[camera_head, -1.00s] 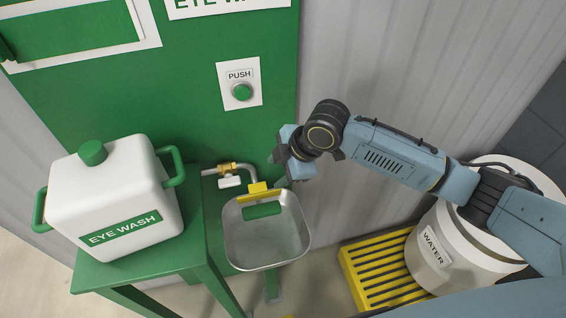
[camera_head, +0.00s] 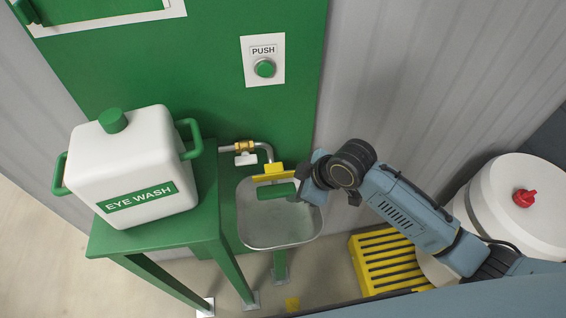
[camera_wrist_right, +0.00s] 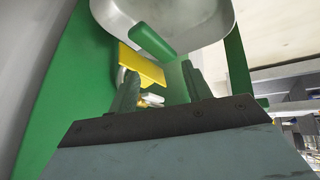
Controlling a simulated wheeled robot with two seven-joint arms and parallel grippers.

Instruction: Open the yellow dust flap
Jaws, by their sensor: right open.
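The yellow dust flap (camera_head: 273,172) sits at the back rim of the steel eye-wash basin (camera_head: 275,222), by the end of the pipe. A green bar (camera_head: 276,190) lies just in front of it over the basin. My right gripper (camera_head: 298,190) is at the basin's right rear side, close to the flap. In the right wrist view the open fingers (camera_wrist_right: 160,88) stand apart, with the yellow flap (camera_wrist_right: 141,66) showing beyond and between them. I cannot tell whether a finger touches it. My left gripper is not in view.
A white eye-wash tank (camera_head: 130,170) stands on a green table (camera_head: 190,235) to the left. A brass valve (camera_head: 243,147) is on the pipe. A green push button (camera_head: 264,68) is on the wall panel. A yellow grate (camera_head: 385,258) and a white water barrel (camera_head: 520,205) are at right.

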